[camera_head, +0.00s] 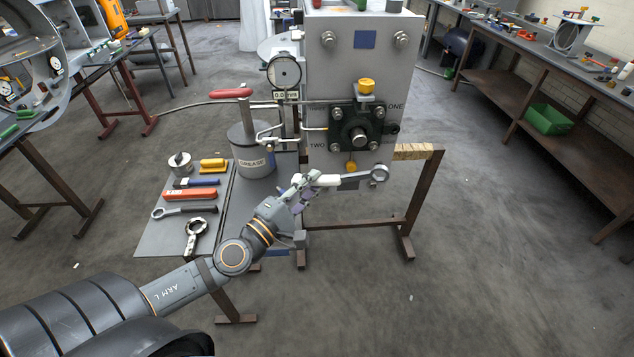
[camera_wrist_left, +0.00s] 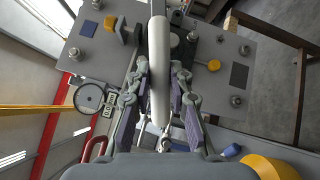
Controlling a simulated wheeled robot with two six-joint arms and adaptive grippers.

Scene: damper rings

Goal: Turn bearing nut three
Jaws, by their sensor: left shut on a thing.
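My left gripper (camera_head: 304,184) is shut on the pale handle of a ring spanner (camera_head: 347,179), in front of the lower part of a grey upright housing (camera_head: 322,90). Other nuts are at the upper left (camera_head: 328,39) and upper right (camera_head: 401,40). My right gripper is not in view.
A black bearing block (camera_head: 345,115) with yellow caps sticks out above the spanner, near the words ONE and TWO. A grease pot (camera_head: 252,155) and a grey tool mat (camera_head: 160,238) with several tools stand left. A brown stand (camera_head: 428,190) is right.

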